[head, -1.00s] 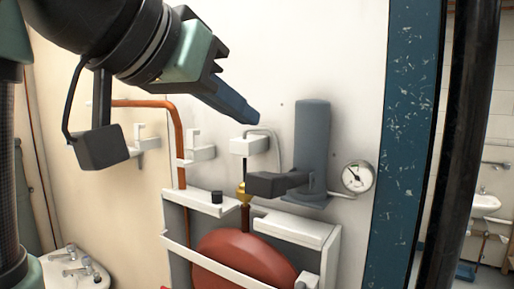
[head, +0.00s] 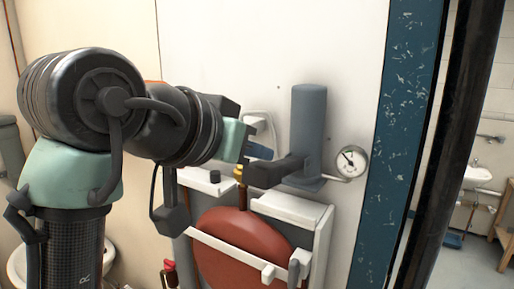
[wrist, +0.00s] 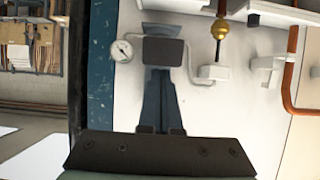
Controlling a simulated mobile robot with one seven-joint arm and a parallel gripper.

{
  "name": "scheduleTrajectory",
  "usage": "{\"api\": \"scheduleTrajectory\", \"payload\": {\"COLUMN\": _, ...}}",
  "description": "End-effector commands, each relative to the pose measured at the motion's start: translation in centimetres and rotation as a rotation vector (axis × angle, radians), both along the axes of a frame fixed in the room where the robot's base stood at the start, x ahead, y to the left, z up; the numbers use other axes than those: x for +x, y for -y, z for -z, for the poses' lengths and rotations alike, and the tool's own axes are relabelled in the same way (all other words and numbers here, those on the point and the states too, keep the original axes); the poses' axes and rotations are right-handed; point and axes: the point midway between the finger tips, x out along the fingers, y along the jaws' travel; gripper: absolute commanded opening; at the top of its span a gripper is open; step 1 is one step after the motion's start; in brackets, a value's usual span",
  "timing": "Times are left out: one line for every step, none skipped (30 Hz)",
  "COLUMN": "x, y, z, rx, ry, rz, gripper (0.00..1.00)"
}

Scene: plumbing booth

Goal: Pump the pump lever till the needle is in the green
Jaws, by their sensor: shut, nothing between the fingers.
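The pump is an upright blue-grey cylinder (head: 308,128) on the white wall panel. Its dark pump lever (head: 268,173) sticks out to the left and toward me, near the cylinder's foot. The lever's blocky end (wrist: 163,51) faces the wrist view. The round gauge (head: 351,162) is right of the pump; its dark needle points to the upper left, and I cannot make out a green zone. It also shows in the wrist view (wrist: 122,50). My gripper (head: 268,153) is shut and empty, just above the lever; I cannot tell whether they touch. In the wrist view its blue fingers (wrist: 161,100) hide the cylinder.
A red round tank (head: 240,245) sits in a white frame (head: 298,210) below the pump. A brass fitting (wrist: 219,28) and copper pipe (wrist: 292,75) run beside the lever. A scratched blue post (head: 385,140) stands to the right. White brackets are close behind my gripper.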

Motion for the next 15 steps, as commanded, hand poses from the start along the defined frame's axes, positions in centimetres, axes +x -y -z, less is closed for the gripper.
{"api": "scheduleTrajectory", "payload": {"x": 0.0, "y": 0.0, "z": 0.0, "rx": 0.0, "ry": 0.0, "rz": 0.0, "gripper": 0.0}}
{"api": "scheduleTrajectory", "payload": {"x": 0.0, "y": 0.0, "z": 0.0, "rx": 0.0, "ry": 0.0, "rz": 0.0, "gripper": 0.0}}
{"api": "scheduleTrajectory", "payload": {"x": 0.0, "y": 0.0, "z": 0.0, "rx": 0.0, "ry": 0.0, "rz": 0.0, "gripper": 0.0}}
{"api": "scheduleTrajectory", "payload": {"x": 0.0, "y": 0.0, "z": 0.0, "rx": -0.001, "ry": 0.001, "rz": 0.0, "gripper": 0.0}}
{"api": "scheduleTrajectory", "payload": {"x": 0.0, "y": 0.0, "z": 0.0, "rx": -0.001, "ry": 0.002, "rz": 0.0, "gripper": 0.0}}
{"api": "scheduleTrajectory", "payload": {"x": 0.0, "y": 0.0, "z": 0.1, "rx": -0.003, "ry": 0.004, "rz": 0.0, "gripper": 0.0}}
{"api": "scheduleTrajectory", "payload": {"x": 0.0, "y": 0.0, "z": 0.2, "rx": -0.005, "ry": 0.007, "rz": 0.0, "gripper": 0.0}}
{"api": "scheduleTrajectory", "payload": {"x": 0.0, "y": 0.0, "z": 0.3, "rx": -0.007, "ry": 0.011, "rz": 0.0, "gripper": 0.0}}
{"api": "scheduleTrajectory", "payload": {"x": -0.1, "y": 0.0, "z": 0.4, "rx": -0.012, "ry": 0.018, "rz": 0.0, "gripper": 0.0}}
{"api": "scheduleTrajectory", "payload": {"x": -0.1, "y": -0.1, "z": 0.6, "rx": -0.017, "ry": 0.026, "rz": 0.0, "gripper": 0.0}}
{"api": "scheduleTrajectory", "payload": {"x": -0.1, "y": -0.1, "z": 0.7, "rx": -0.023, "ry": 0.035, "rz": 0.0, "gripper": 0.0}}
{"api": "scheduleTrajectory", "payload": {"x": -0.2, "y": -0.1, "z": 0.9, "rx": -0.032, "ry": 0.048, "rz": 0.0, "gripper": 0.0}}
{"api": "scheduleTrajectory", "payload": {"x": -0.2, "y": -0.1, "z": 1.1, "rx": -0.038, "ry": 0.057, "rz": 0.0, "gripper": 0.0}}
{"api": "scheduleTrajectory", "payload": {"x": -0.2, "y": -0.2, "z": 1.1, "rx": -0.044, "ry": 0.066, "rz": 0.0, "gripper": 0.0}}
{"api": "scheduleTrajectory", "payload": {"x": -0.2, "y": -0.2, "z": 1.0, "rx": -0.049, "ry": 0.073, "rz": 0.0, "gripper": 0.0}}
